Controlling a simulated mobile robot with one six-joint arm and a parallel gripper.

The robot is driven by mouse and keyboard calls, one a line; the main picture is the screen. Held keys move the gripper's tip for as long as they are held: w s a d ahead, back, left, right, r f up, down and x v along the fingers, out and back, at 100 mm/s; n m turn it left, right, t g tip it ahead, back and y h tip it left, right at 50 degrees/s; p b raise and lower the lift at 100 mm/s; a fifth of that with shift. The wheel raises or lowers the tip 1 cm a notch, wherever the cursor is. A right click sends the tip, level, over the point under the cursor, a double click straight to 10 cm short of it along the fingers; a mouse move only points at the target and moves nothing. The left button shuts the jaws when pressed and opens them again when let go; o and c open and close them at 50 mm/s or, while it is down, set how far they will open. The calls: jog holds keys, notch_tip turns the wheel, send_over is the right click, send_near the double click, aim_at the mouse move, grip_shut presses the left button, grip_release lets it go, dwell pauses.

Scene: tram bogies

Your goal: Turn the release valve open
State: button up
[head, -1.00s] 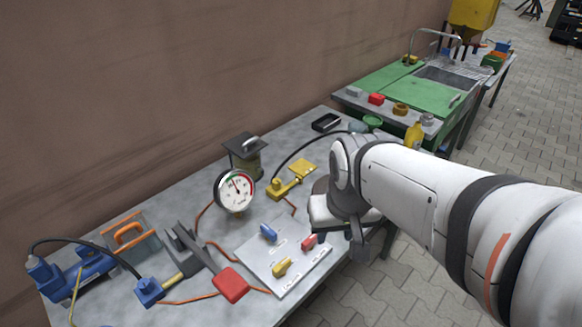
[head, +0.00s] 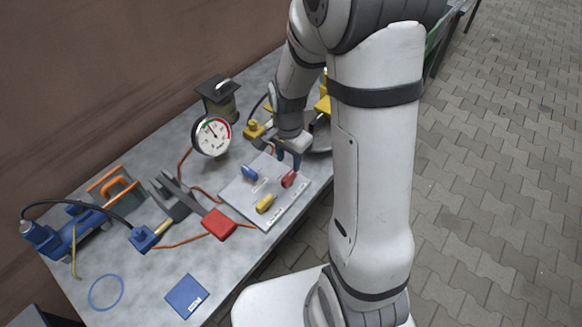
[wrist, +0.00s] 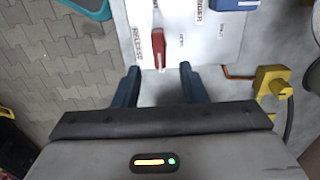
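The release valve has a red handle (wrist: 158,47) on a pale plate (wrist: 190,55); a label beside it in the wrist view reads RELEASE. In the head view the red handle (head: 289,178) sits at the plate's right side. My gripper (wrist: 158,72) is open, with one dark blue finger on each side and nothing held. The handle's near end lies about in line with the gap between the fingertips; I cannot tell the height between them. In the head view my gripper (head: 288,163) is just behind the red handle.
A blue handle (head: 249,172) and a yellow handle (head: 264,204) share the plate. A pressure gauge (head: 212,135) stands behind it. A yellow fitting (wrist: 272,80) with a cable is to the right in the wrist view. A red-ended lever (head: 219,224) lies left of the plate.

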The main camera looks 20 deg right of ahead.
aim_at(289, 175)
notch_tip(289, 175, down, 7)
jog(key=shift+r, duration=0.1)
dwell(0.4)
